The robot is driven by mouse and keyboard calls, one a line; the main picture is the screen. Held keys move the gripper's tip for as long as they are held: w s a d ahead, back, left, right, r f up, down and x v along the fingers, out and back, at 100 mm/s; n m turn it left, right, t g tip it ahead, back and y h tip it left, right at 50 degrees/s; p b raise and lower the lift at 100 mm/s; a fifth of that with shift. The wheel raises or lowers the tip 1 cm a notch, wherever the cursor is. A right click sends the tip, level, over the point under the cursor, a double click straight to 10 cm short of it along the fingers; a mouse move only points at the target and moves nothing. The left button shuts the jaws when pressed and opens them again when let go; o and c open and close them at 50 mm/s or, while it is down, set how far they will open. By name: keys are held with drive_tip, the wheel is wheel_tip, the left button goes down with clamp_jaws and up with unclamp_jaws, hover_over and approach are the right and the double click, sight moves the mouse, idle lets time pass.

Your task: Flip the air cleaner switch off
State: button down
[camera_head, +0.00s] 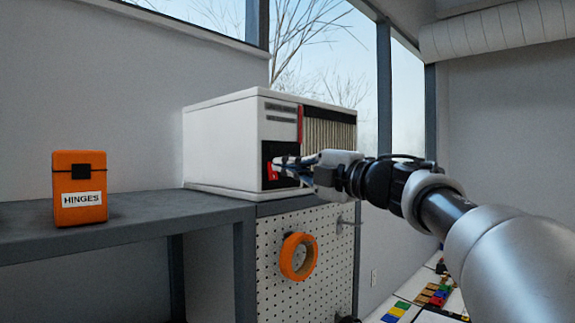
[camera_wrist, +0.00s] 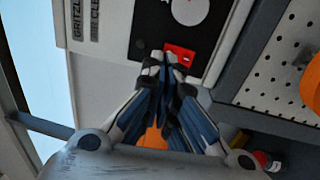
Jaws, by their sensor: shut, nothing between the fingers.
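The air cleaner (camera_head: 222,142) is a white box on the grey shelf by the window, with a dark grille on its right side. Its black control panel (camera_head: 268,155) carries a red switch (camera_head: 272,172), also seen in the wrist view (camera_wrist: 180,54). A round white dial (camera_wrist: 187,10) sits beyond the switch in the wrist view. My gripper (camera_head: 279,167) is shut and empty, its tips right at the red switch in the wrist view (camera_wrist: 165,58). The fingertips cover part of the switch, and I cannot tell whether they touch it or which way it is set.
An orange box labelled HINGES (camera_head: 79,188) stands on the grey shelf (camera_head: 140,226) at left. A pegboard (camera_head: 330,230) below the air cleaner holds an orange ring (camera_head: 299,257). Window posts rise behind the air cleaner. Coloured blocks (camera_head: 436,294) lie low at right.

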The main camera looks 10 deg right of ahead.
drive_tip(key=shift+s+d+r+b, duration=0.75)
drive_tip(key=shift+s+d, duration=2.65)
drive_tip(key=shift+s, duration=1.15)
drive_tip(key=s+d+f+m+h+b, duration=0.2)
drive_tip(key=f+m+h+b, duration=0.4)
drive_tip(key=f, duration=0.4)
drive_tip(key=s+d+f+m+h+b, duration=0.2)
drive_tip(key=f+m+h+b, duration=0.15)
drive_tip(key=f+m, duration=0.65)
drive_tip(key=s+d+f+m+h+b, duration=0.2)
drive_tip(key=f+m+h+b, duration=0.35)
drive_tip(key=f, duration=0.55)
drive_tip(key=s+a+f+m+g+y+b, duration=0.1)
drive_tip(key=s+a+f+g+b, duration=0.1)
drive_tip(key=s+f, duration=0.5)
drive_tip(key=s+a+f+m+g+y+b, duration=0.1)
drive_tip(key=s+a+f+g, duration=0.3)
drive_tip(key=f, duration=1.3)
drive_tip(key=s+a+f+m+g+y+b, duration=0.1)
drive_tip(key=s+a+f+g+b, duration=0.2)
drive_tip(key=s+f, duration=0.8)
drive_tip(key=shift+s+a+f+m+g+y, duration=0.2)
drive_tip(key=shift+a+f+m+g+y, duration=0.15)
drive_tip(key=shift+a+f+g, duration=0.5)
